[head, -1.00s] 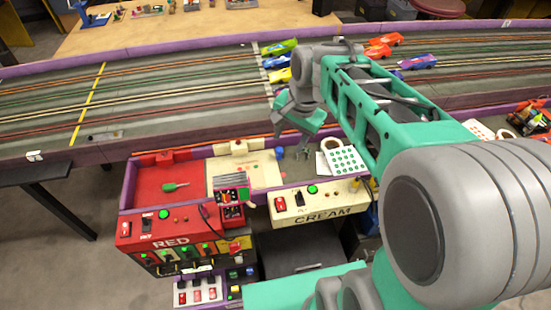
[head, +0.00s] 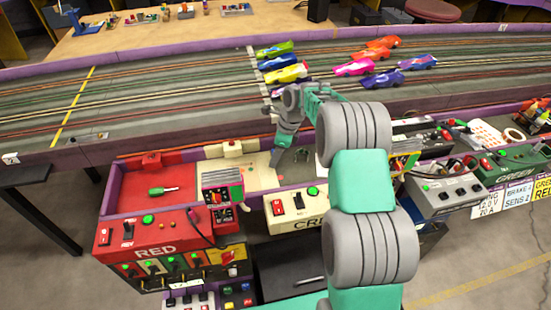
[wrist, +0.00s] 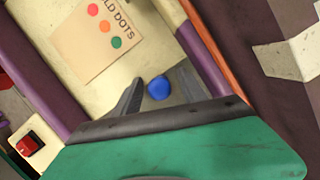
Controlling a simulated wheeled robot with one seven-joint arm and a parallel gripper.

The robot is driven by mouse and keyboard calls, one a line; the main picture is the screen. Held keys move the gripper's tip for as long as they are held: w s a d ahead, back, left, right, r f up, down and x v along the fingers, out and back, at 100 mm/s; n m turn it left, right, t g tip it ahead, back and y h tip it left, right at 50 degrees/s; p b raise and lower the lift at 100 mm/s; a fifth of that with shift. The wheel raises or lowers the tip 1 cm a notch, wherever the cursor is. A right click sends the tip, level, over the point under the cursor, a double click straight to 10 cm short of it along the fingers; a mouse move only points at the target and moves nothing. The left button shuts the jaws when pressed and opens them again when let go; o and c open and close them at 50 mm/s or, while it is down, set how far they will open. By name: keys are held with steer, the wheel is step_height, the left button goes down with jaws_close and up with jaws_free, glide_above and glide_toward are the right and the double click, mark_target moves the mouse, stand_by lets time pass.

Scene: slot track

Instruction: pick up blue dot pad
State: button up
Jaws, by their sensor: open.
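In the head view my gripper (head: 281,156) points down over the cream station's tray (head: 262,176), and the blue piece is hidden there.
A card with red, orange and green dots (wrist: 103,30) lies beside the blue piece. A purple rail (wrist: 202,62) runs close to the right finger. The red station (head: 150,228) is left of my gripper. Toy cars (head: 355,68) stand on the track behind.

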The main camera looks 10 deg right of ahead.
steer(key=shift+c, duration=0.6)
jaws_close()
